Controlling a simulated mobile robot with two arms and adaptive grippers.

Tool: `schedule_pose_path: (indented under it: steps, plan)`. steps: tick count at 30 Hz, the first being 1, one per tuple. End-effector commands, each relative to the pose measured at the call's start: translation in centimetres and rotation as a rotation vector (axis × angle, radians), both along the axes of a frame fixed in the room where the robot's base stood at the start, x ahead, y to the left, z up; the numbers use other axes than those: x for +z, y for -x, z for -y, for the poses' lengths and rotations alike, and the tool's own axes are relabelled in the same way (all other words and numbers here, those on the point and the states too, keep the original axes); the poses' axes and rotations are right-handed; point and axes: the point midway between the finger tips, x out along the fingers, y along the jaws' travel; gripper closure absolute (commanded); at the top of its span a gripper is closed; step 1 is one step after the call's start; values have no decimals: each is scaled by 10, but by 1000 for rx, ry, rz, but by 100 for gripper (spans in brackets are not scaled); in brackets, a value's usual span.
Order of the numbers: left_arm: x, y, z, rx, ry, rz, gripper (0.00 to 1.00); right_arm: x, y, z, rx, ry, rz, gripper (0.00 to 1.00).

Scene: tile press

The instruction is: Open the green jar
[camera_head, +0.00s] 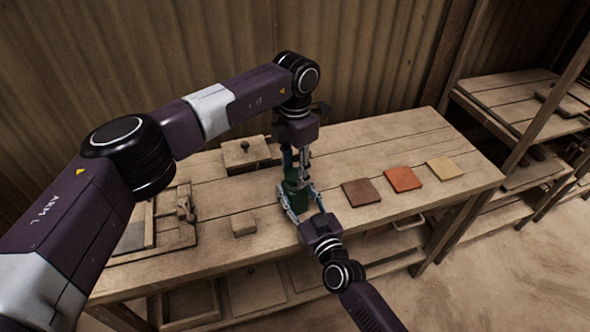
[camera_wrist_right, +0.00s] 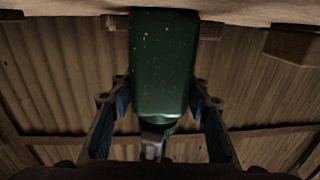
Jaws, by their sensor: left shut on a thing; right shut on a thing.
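The green jar (camera_head: 293,197) stands upright near the middle of the workbench, and it also shows large and upside down in the right wrist view (camera_wrist_right: 164,65). My right gripper (camera_head: 298,203) comes from the front and is shut on the jar's body, with a finger on each side. My left gripper (camera_head: 296,163) reaches down from above and is shut on the jar's top. The lid (camera_wrist_right: 160,126) shows at the lower end of the jar in the right wrist view. My left fingers partly hide it, and I cannot tell whether it is loose.
Brown (camera_head: 361,192), orange (camera_head: 403,179) and tan (camera_head: 444,168) tiles lie right of the jar. A knobbed wooden box (camera_head: 240,160) is behind left, a small wooden block (camera_head: 244,225) front left. A wooden frame (camera_head: 176,233) lies further left. Shelves (camera_head: 515,90) stand right.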

Motion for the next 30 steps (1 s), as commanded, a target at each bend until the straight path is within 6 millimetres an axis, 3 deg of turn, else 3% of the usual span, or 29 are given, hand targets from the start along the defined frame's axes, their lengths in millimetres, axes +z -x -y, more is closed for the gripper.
schedule_pose_path:
  steps: [30]
  plan:
    - [1,-1,0,1766,1,1,94,0,0,0,0,1,1,100]
